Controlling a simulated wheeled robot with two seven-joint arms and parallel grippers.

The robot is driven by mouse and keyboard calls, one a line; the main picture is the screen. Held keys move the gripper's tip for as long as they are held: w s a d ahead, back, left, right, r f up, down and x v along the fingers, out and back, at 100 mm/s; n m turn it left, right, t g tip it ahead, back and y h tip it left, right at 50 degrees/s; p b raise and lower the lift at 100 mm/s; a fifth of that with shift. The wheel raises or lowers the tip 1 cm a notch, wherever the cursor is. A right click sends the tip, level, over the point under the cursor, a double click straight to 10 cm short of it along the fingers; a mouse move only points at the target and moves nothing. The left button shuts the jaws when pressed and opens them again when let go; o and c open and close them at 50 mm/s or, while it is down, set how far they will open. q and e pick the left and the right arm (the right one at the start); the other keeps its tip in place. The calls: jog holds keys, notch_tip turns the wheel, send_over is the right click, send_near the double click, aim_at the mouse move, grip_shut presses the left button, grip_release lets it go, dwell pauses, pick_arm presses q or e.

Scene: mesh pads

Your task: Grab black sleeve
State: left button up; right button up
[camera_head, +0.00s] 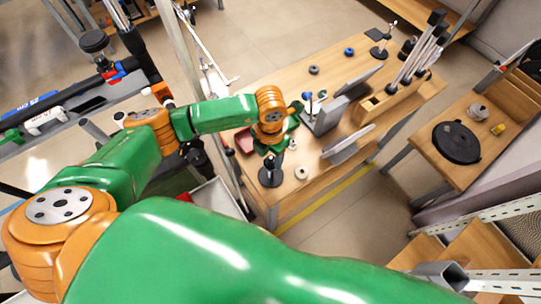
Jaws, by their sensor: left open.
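My left arm reaches in from the left over the wooden table, and its gripper (274,143) is at the table's left end, open. Its fingertips are small and partly hidden by the wrist. A black stand (270,178) with an upright peg is just below the gripper in the picture. Another black stand (379,52) is at the far end. I cannot tell for certain which black part is the sleeve; a small dark piece (408,45) beside the far stand may be it. My right gripper is out of view.
The wooden table (330,75) also holds a grey angled holder (324,117), a wooden block (388,103) with tall rods, a blue ring (349,51) and pale rings (301,173).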

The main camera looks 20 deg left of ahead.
pick_arm(q)
jog(key=shift+w, duration=0.1)
jog(key=shift+d, duration=0.1)
jog(key=c, duration=0.3)
grip_shut()
